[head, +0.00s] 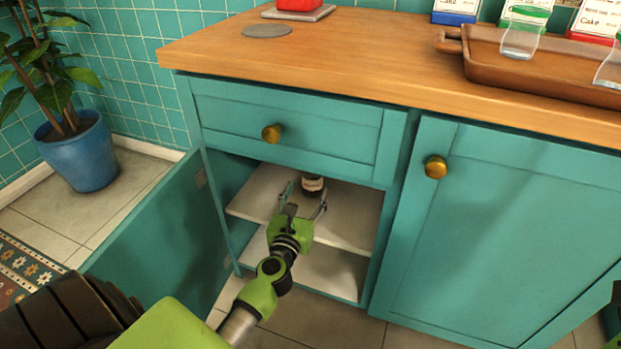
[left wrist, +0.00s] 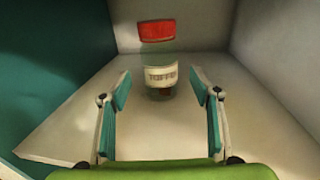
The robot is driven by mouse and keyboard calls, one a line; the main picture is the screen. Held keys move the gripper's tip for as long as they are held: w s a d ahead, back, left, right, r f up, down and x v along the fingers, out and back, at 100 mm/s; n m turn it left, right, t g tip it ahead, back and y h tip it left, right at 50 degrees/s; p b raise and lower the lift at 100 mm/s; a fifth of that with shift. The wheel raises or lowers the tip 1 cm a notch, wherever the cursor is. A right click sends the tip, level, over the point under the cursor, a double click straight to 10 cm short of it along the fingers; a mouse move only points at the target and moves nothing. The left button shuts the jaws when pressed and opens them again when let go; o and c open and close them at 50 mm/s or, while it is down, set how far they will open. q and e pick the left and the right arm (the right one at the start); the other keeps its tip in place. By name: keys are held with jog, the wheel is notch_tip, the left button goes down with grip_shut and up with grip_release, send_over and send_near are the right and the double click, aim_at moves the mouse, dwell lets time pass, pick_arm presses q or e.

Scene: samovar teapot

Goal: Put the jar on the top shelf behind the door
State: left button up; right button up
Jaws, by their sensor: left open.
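The jar (left wrist: 157,62) has a red lid, greenish glass and a pale label, and it stands upright towards the back of the cupboard's upper shelf (head: 350,218). In the head view only a lower part of the jar (head: 312,184) shows under the drawer front; its lid is hidden. My left gripper (head: 303,200) reaches into the cupboard over the upper shelf. It is open and empty, with its fingers apart in front of the jar in the left wrist view (left wrist: 159,92). The teal door (head: 165,240) stands wide open on the left. My right gripper is not visible.
A closed drawer (head: 290,122) is just above the opening. A lower shelf (head: 315,270) lies beneath the upper one. A closed door (head: 490,230) is on the right. A blue plant pot (head: 80,155) stands on the floor at left. The upper shelf around the jar is clear.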

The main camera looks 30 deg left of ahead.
pick_arm(q)
jog(key=shift+v, duration=2.3)
jog(key=shift+f, duration=0.1)
